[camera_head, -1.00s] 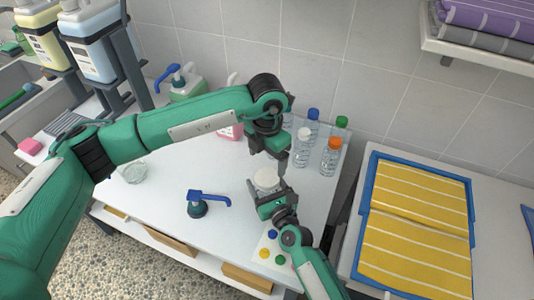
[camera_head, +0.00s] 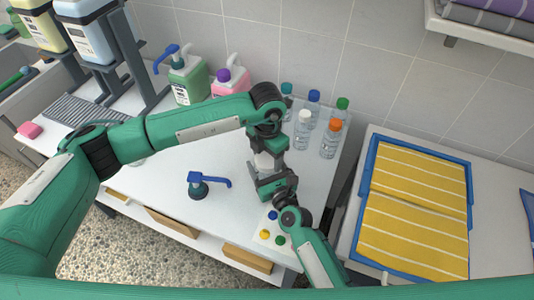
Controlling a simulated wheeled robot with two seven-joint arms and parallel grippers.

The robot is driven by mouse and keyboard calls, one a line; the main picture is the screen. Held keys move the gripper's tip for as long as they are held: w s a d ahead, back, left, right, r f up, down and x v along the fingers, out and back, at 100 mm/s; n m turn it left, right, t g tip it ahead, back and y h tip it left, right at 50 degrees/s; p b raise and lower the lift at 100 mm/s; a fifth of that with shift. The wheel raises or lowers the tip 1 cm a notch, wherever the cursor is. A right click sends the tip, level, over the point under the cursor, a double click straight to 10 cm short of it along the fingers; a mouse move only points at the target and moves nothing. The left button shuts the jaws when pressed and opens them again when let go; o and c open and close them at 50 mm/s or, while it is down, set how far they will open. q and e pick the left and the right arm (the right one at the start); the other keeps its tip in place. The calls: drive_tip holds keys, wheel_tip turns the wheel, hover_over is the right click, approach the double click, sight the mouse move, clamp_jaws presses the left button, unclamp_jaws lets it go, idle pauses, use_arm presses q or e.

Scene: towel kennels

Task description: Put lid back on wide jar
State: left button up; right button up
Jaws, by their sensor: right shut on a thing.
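A small white round thing (camera_head: 265,162), which looks like the lid, is held up over the right part of the white table. My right gripper (camera_head: 267,176) is shut on it from the front. My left gripper (camera_head: 267,150) reaches down to it from behind and above, very close to it. I cannot tell whether its fingers touch the lid or how wide they are. A clear glass vessel, possibly the wide jar (camera_head: 137,161), stands on the table at the left. My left arm hides most of it, and only a bit of its lower edge shows.
A blue pump head (camera_head: 198,188) stands mid-table. Several bottles (camera_head: 331,139) stand at the back right. A green jug (camera_head: 188,80) and a pink one (camera_head: 231,84) stand at the back. A card with coloured dots (camera_head: 270,232) lies near the front edge. A blue tray (camera_head: 365,185) holds yellow towels.

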use_arm(q)
drive_tip(key=c, duration=0.4)
drive_tip(key=shift+m, duration=0.8)
drive_tip(key=o, duration=1.1)
drive_tip(key=shift+r, duration=2.25)
drive_tip(key=shift+c, duration=0.2)
